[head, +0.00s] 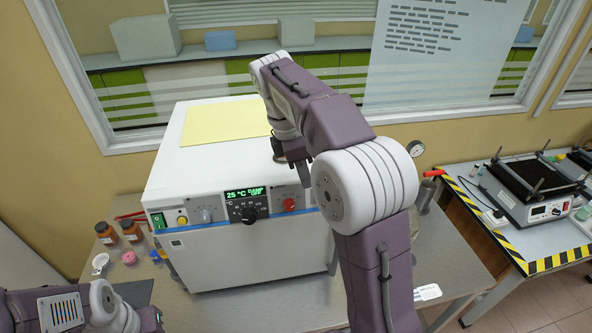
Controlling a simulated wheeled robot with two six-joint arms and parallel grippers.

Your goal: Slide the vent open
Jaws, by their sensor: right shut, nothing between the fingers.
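A yellow sheet (226,122) lies on the oven top. Brown bottles (106,232), a pink item (129,257) and a white item (99,262) stand left of the oven. A gauge (415,148) is behind my right arm. A second table (540,240) stands right.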

